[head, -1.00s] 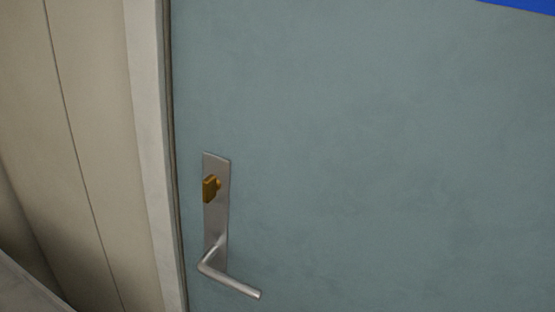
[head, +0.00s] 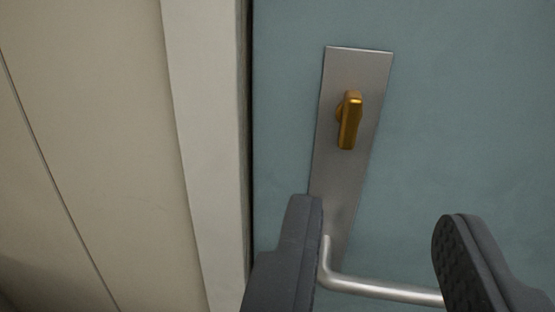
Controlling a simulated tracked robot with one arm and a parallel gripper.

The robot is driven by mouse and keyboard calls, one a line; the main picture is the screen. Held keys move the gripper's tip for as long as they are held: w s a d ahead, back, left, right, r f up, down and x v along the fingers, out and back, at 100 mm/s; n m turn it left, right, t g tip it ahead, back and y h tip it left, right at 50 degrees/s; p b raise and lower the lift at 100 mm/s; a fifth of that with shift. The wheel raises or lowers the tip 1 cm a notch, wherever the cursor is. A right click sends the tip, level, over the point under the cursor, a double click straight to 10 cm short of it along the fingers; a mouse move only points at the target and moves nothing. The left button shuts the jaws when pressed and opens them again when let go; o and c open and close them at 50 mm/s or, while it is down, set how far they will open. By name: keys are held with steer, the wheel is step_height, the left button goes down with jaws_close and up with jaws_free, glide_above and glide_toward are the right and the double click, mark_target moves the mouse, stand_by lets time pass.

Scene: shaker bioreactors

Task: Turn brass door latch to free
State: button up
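The brass latch (head: 349,120) is a small golden thumb-turn on the upper part of a long steel plate (head: 359,68). Its grip stands close to upright, along the plate. Below it a silver lever handle (head: 385,289) bends to the right. My gripper (head: 380,218) shows at the bottom of the view with its two dark fingers wide apart and nothing between them but the view of the plate and lever. The fingertips lie below the latch in the picture, apart from it. The left finger covers part of the plate's lower edge, and the right finger hides the lever's end.
The blue-grey door (head: 470,120) fills the right side and looks shut against its pale frame (head: 208,130). A beige wall (head: 90,120) lies to the left. The door face around the latch is clear apart from the lever.

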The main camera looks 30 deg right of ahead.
mark_target(350, 124)
steer(key=shift+a+f+p+x, duration=0.15)
steer(key=shift+p+x, duration=0.2)
steer(key=shift+x, duration=1.9)
steer(key=shift+f+p+x, duration=0.2)
steer(key=shift+p+x, duration=0.15)
steer(key=shift+x, duration=1.95)
steer(key=shift+a+f+p+x, duration=0.15)
steer(key=shift+p+x, duration=0.2)
steer(key=shift+x, duration=1.9)
steer(key=shift+w, duration=0.15)
jaws_close()
